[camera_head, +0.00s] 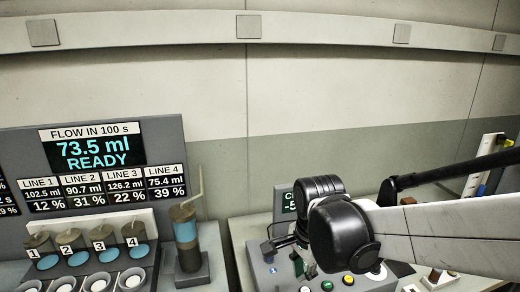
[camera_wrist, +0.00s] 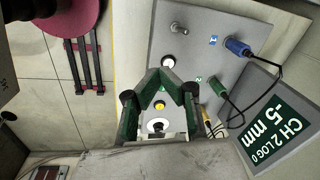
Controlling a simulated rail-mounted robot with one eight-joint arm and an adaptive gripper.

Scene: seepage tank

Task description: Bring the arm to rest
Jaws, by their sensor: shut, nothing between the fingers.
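My gripper (camera_wrist: 158,75) shows in the wrist view with its green and dark fingers drawn together at the tips, and nothing is between them. It is over the grey control box (camera_wrist: 215,25), whose buttons and plugged cables show around and between the fingers. In the head view my arm reaches in from the right, and its black wrist joint covers part of the same control box (camera_head: 375,284). My gripper is mostly hidden behind the wrist there. I cannot tell whether the fingers touch the box.
The box's display (camera_wrist: 272,125) reads "CH 2 LOG 0 -5 mm". At left in the head view are a flow display panel (camera_head: 92,148), several numbered valves with cups below, and a cylinder with a crank handle (camera_head: 187,240).

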